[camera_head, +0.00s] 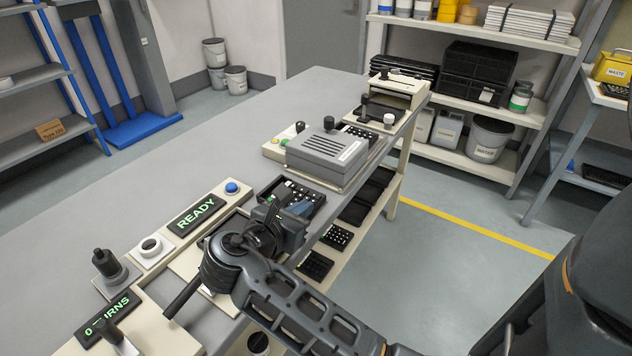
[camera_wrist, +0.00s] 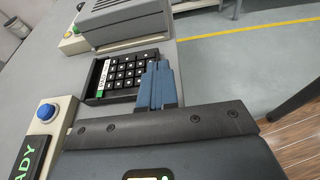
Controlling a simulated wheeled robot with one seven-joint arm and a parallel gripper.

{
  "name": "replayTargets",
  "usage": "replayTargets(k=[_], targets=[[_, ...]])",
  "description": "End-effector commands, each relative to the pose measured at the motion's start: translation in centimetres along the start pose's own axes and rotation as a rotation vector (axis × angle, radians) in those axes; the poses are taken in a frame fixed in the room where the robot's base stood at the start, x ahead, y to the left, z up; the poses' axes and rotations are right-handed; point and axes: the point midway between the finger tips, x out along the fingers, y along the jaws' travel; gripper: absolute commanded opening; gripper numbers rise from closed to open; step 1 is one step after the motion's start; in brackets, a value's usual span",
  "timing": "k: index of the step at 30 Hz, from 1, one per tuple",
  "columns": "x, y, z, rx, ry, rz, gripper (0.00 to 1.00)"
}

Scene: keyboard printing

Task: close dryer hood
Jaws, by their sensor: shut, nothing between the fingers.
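The dryer hood appears to be the grey ribbed box (camera_head: 328,150) with a white label and a black knob (camera_head: 329,123) on top. It sits low over a cream base (camera_head: 272,150) in the middle of the bench. I cannot tell whether it is fully seated. Its near part shows at the top of the wrist view (camera_wrist: 125,22). My gripper (camera_head: 298,209) is on the near side of the hood, apart from it, beside a black key tray (camera_head: 292,197). Its blue fingers (camera_wrist: 157,82) are together and empty, at the tray's right edge in the wrist view.
A READY sign (camera_head: 196,213) and a blue button (camera_head: 231,188) lie left of my gripper. A cream station (camera_head: 405,85) with a black-handled lever stands beyond the hood. Key trays (camera_head: 338,236) sit on a lower shelf. The bench's left side is clear.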

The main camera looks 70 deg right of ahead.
Motion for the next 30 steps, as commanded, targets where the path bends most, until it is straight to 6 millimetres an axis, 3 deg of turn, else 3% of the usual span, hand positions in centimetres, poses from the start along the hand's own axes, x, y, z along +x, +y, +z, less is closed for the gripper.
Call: replayTargets(k=[3,8,24,30], targets=[[0.4,0.2,1.2,-0.024,-0.032,-0.053,0.0],[1.3,0.0,1.5,-0.034,-0.038,-0.069,0.0],[11.1,-0.6,2.1,-0.031,-0.037,-0.068,0.0],[13.3,-0.7,3.0,-0.031,-0.037,-0.066,0.0]])
